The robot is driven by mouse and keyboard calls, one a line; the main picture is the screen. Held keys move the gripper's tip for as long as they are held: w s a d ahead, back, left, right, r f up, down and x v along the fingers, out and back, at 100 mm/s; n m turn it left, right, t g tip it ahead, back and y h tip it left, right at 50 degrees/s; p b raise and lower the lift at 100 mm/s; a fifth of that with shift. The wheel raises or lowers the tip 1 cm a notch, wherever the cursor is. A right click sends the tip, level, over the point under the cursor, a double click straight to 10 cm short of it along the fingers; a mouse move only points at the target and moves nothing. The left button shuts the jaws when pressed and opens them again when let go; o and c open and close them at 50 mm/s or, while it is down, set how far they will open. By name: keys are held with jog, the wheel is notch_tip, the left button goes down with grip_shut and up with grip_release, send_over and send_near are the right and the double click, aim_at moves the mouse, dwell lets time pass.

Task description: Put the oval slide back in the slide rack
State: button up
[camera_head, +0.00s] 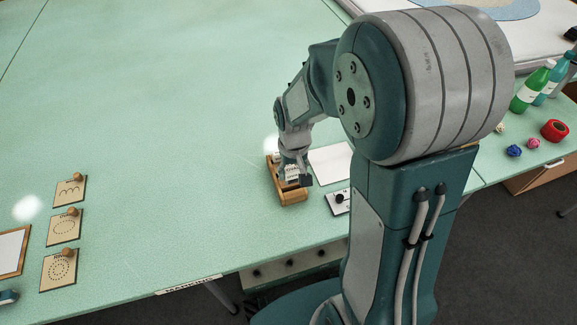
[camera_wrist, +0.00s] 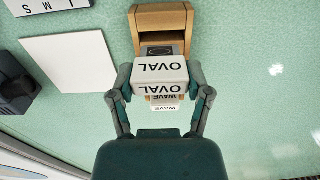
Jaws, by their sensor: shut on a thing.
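My gripper (camera_wrist: 161,78) is shut on the oval slide (camera_wrist: 160,70), a white-topped block labelled OVAL, with one finger on each side of it. In the head view the slide's white label (camera_head: 292,172) shows under my gripper (camera_head: 293,165), at the wooden slide rack (camera_head: 292,196). The rack (camera_wrist: 160,20) extends beyond the slide in the wrist view. A white slide labelled WAVE (camera_wrist: 166,101) shows beside the oval slide, partly hidden by it. I cannot tell whether the oval slide is seated in the rack or just above it.
A white sheet (camera_head: 330,162) and a small plate with a black knob (camera_head: 339,201) lie right of the rack. Several knobbed pattern boards (camera_head: 65,228) lie at the left. Bottles (camera_head: 531,88) and small balls stand far right. The green table is clear behind the rack.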

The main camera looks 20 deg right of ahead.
aim_at(292, 183)
jog(key=shift+d+f, duration=0.35)
jog(key=shift+f, duration=0.2)
jog(key=shift+a+f, duration=0.8)
jog(key=shift+f, duration=0.25)
jog(key=shift+d+f, duration=0.5)
jog(key=shift+f, duration=0.25)
jog(key=shift+a, duration=0.1)
jog(key=shift+a, duration=0.15)
jog(key=o, duration=1.3)
jog(key=shift+a, duration=0.1)
jog(key=shift+d, duration=0.25)
